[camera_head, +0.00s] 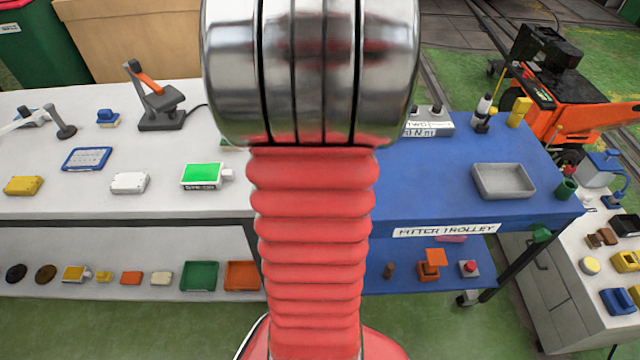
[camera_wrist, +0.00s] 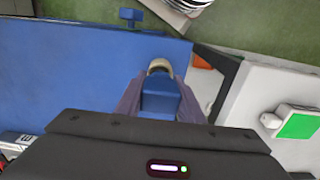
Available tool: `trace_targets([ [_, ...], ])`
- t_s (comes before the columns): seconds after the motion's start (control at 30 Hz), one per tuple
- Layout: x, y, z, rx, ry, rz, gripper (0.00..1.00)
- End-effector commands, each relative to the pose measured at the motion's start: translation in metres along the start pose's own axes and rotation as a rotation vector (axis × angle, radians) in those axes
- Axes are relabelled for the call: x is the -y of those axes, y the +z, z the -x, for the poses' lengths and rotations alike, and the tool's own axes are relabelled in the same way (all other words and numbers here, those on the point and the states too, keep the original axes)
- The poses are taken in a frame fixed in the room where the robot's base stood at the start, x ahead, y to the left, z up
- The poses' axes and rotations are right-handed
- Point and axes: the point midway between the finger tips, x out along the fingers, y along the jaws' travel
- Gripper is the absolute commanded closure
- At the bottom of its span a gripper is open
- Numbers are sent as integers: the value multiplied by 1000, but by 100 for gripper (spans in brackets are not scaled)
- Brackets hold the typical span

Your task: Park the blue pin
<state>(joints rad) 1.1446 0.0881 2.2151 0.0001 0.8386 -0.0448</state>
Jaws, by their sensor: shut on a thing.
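In the wrist view, my gripper (camera_wrist: 158,100) is shut on a blue blocky piece, which I take to be the blue pin (camera_wrist: 160,104). A pale curved part (camera_wrist: 160,66) shows at its far end; I cannot tell whether it belongs to the pin. The held piece is over the blue trolley top (camera_wrist: 70,70), close to the trolley's edge by the white bench. A small blue T-shaped fitting (camera_wrist: 130,16) stands out at the trolley's edge, apart from my gripper. In the head view, my arm hides the gripper and the pin.
The white bench (camera_head: 60,200) holds a green-screen device (camera_head: 202,176), also in the wrist view (camera_wrist: 297,123), a white box (camera_head: 130,183) and a blue tablet (camera_head: 87,158). The blue trolley (camera_head: 430,190) bears a grey tray (camera_head: 503,181). Its middle is clear. A gap separates bench and trolley.

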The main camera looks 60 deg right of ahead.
Motion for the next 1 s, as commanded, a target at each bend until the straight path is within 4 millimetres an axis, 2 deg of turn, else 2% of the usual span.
trace_targets([
  [1.0, 0, 0, 33, -1, 0, 0, 93],
])
